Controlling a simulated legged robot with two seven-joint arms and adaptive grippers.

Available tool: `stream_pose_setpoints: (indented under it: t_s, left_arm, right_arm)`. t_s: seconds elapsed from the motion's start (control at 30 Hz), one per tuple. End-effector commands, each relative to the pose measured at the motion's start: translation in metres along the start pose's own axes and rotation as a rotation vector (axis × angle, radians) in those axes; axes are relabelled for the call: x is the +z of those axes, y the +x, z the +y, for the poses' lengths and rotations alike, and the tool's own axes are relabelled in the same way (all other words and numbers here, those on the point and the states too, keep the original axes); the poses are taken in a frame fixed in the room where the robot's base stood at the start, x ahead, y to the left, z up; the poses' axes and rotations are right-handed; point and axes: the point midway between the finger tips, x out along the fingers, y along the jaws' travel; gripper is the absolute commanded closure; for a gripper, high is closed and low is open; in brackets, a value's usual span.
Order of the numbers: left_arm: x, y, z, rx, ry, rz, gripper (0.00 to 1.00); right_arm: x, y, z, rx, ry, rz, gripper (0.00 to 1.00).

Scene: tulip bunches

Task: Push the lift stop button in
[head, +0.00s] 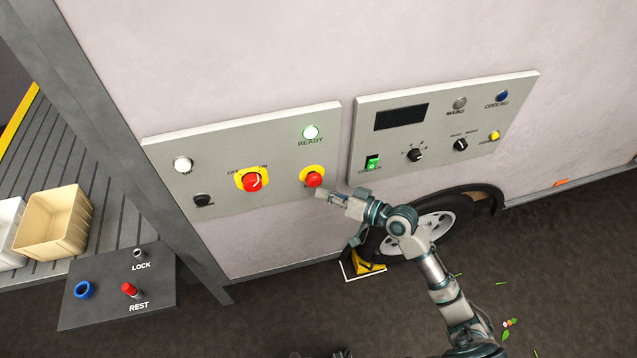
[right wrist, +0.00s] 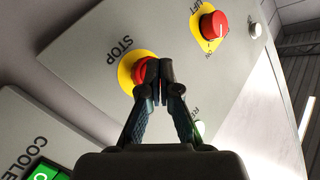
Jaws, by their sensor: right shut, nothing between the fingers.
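The lift stop button is a red mushroom button on a yellow round plate (head: 314,179), at the lower right of the left grey panel. In the right wrist view the red stop button (right wrist: 141,71) shows beside the word STOP, partly hidden behind my fingertips. My right gripper (head: 323,194) is shut and empty, just below and right of the button in the head view. In the right wrist view its fingertips (right wrist: 159,72) overlap the button's edge; I cannot tell whether they touch it.
A second panel (head: 440,105) is at right. A wheel (head: 428,228) lies below; a REST/LOCK box (head: 100,296) stands lower left.

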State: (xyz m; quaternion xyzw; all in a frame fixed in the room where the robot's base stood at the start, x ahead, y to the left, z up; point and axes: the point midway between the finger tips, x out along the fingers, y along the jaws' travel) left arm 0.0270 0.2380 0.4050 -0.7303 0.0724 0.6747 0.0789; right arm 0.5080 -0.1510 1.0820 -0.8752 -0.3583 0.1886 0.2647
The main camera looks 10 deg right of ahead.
Motion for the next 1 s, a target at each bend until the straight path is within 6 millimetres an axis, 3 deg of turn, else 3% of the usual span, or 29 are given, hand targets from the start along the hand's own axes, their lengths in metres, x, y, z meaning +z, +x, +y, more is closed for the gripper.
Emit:
stream_pose_setpoints:
  t_s: [1.0]
  left_arm:
    - [0.001, 0.0001, -0.0002, 0.0, 0.001, -0.001, 1.0]
  right_arm:
    - [-0.0008, 0.0019, 0.0, 0.0, 0.0, 0.0, 1.0]
